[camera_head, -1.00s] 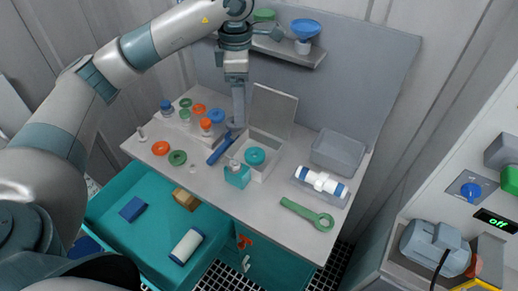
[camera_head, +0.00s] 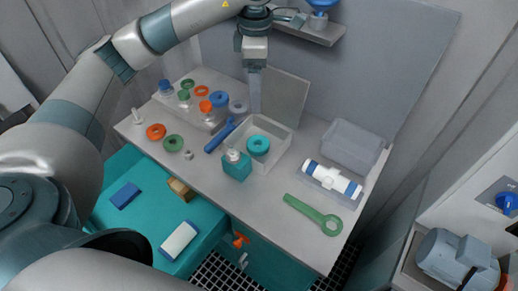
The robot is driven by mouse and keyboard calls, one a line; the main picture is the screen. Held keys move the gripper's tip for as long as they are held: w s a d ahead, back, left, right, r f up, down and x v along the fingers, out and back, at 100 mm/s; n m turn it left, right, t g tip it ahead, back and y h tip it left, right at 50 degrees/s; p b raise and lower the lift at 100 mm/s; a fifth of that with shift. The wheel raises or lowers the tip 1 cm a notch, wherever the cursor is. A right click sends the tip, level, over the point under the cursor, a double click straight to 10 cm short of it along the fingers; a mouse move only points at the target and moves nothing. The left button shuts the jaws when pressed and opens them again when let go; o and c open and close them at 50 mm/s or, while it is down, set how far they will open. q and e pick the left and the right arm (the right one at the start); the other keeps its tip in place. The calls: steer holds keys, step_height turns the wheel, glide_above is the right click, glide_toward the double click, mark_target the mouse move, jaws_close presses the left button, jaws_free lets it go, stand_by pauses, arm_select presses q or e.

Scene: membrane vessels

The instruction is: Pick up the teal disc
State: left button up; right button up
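The teal disc (camera_head: 258,145), a ring with a hole in its middle, lies in a small white open box (camera_head: 284,146) on the grey bench. The box's lid (camera_head: 283,98) stands raised behind it. My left gripper (camera_head: 255,108) points down just behind and above the disc, near the box's back left edge. Its fingers show edge-on as one grey strip, so the gap between them is hidden. Nothing shows held in it. My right gripper is out of view.
A teal holder with a bottle (camera_head: 237,166) stands at the box's front left. A blue tool (camera_head: 219,137) lies left of it. A grey bin (camera_head: 353,146), a white-and-blue cylinder (camera_head: 332,179) and a green wrench (camera_head: 312,214) lie right. An open teal drawer (camera_head: 150,215) is below.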

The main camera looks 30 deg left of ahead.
arm_select(q)
step_height(320, 180, down, 3)
steer(key=shift+r+b, duration=0.15)
steer(key=shift+b, duration=0.85)
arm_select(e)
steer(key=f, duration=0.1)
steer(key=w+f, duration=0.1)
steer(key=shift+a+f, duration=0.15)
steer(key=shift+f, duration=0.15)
arm_select(q)
steer(key=p, duration=0.4)
glide_above(257, 144)
step_height(257, 144, down, 11)
steer(key=shift+s+r, duration=0.1)
steer(key=shift+f, duration=0.7)
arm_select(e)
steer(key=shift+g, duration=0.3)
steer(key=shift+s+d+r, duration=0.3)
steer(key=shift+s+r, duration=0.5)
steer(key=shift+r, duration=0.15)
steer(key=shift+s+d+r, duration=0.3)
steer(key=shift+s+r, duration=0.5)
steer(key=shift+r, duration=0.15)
arm_select(q)
steer(key=shift+p, duration=0.35)
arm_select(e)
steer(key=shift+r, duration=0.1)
